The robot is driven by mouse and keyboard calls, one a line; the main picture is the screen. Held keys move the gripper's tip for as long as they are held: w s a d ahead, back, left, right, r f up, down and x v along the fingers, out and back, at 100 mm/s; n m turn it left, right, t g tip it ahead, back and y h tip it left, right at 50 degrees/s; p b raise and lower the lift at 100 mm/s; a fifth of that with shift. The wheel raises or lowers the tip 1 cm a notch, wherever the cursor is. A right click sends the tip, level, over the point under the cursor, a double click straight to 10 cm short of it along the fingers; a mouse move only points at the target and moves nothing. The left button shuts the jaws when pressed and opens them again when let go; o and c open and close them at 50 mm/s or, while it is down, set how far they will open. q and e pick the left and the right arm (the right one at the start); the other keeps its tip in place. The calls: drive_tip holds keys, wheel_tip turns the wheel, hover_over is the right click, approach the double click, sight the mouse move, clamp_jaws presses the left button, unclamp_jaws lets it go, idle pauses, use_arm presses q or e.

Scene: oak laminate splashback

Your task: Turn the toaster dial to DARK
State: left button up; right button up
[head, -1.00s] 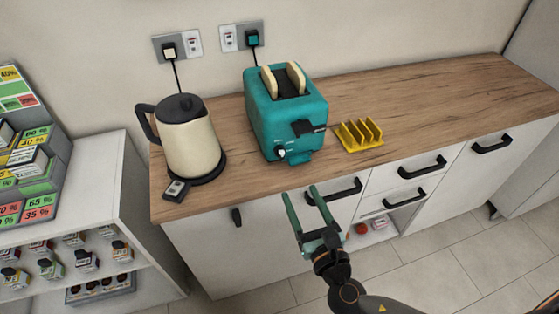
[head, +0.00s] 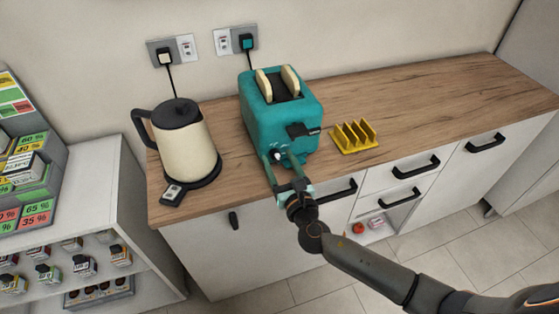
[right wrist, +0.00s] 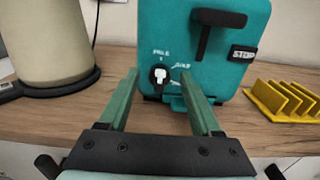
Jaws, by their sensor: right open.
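The teal toaster (head: 285,122) stands on the wooden counter with two bread slices (head: 277,82) in its top slots. Its dial (right wrist: 160,74) is low on the front face, black with a white knob. A label reading PALE is at the dial's upper left; a small, hard-to-read label is at its right. My right gripper (head: 276,160) is open in front of the toaster's front face. In the right wrist view its fingers (right wrist: 163,86) spread to either side of the dial; contact cannot be told. The black lever (right wrist: 215,30) is above and to the right. My left gripper is not in view.
A cream kettle (head: 186,145) on a black base stands left of the toaster. A yellow toast rack (head: 356,137) stands to the right. The counter (head: 430,100) is clear further right. Drawers with black handles (head: 415,166) are below.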

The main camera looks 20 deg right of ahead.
clamp_jaws()
idle(0.5)
